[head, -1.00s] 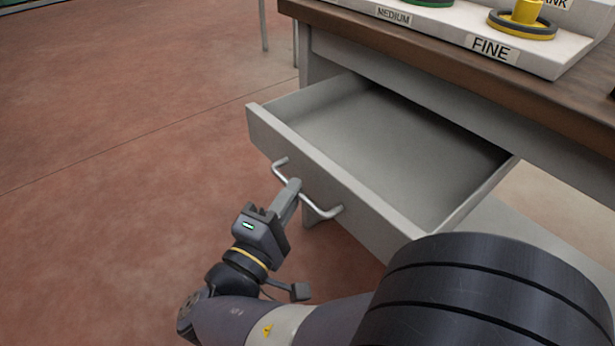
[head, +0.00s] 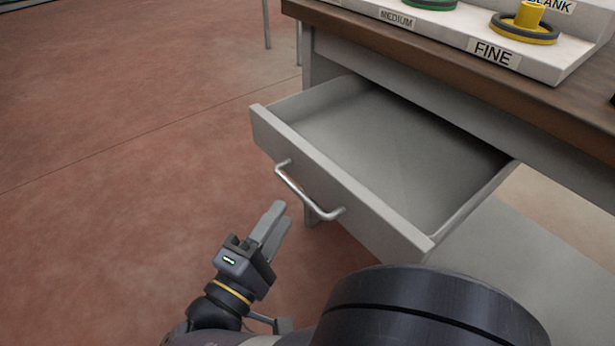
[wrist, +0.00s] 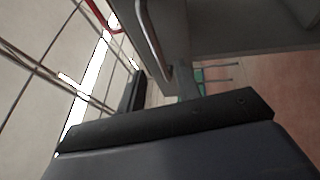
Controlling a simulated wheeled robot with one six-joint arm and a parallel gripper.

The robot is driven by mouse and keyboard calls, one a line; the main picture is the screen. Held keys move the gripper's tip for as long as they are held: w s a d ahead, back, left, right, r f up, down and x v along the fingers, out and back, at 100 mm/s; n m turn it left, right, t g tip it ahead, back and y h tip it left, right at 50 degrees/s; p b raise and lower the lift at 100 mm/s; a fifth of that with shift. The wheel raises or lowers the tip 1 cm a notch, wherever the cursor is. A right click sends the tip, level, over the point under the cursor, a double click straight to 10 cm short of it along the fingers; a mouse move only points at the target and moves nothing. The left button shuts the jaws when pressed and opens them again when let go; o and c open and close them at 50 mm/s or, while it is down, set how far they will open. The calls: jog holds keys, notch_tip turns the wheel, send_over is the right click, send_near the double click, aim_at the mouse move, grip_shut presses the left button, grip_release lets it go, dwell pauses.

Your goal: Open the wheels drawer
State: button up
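The grey drawer (head: 340,188) under the workbench is pulled well out, and its inside looks empty in the head view. Its silver bar handle (head: 305,192) is on the front panel. My gripper (head: 278,215) is just off the handle, below and to the left of it, with a gap between them. Its two fingers show slightly apart with nothing between them. In the wrist view the handle (wrist: 152,40) shows near the top, beyond the dark gripper body. No label for this drawer is visible.
The brown workbench top (head: 440,70) carries a white rack (head: 450,40) with MEDIUM and FINE labels. A yellow-and-black wheel (head: 524,28) and a green wheel (head: 430,3) sit on it. Open red floor (head: 120,170) lies to the left.

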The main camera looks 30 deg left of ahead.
aim_at(298, 194)
jog(key=shift+s+f+p, duration=0.15)
jog(key=shift+s, duration=0.75)
jog(key=shift+s+f+p, duration=0.15)
jog(key=shift+s+f, duration=0.05)
jog(key=shift+s, duration=0.75)
jog(key=shift+s+f+p, duration=0.15)
jog(key=shift+s, duration=0.75)
jog(key=w, duration=0.4)
jog(key=w+r+b, duration=0.1)
jog(key=w, duration=0.2)
jog(key=w+r+b, duration=0.1)
jog(key=w, duration=0.3)
jog(key=shift+w+d, duration=0.2)
jog(key=shift+w, duration=0.1)
jog(key=shift+s+a, duration=0.1)
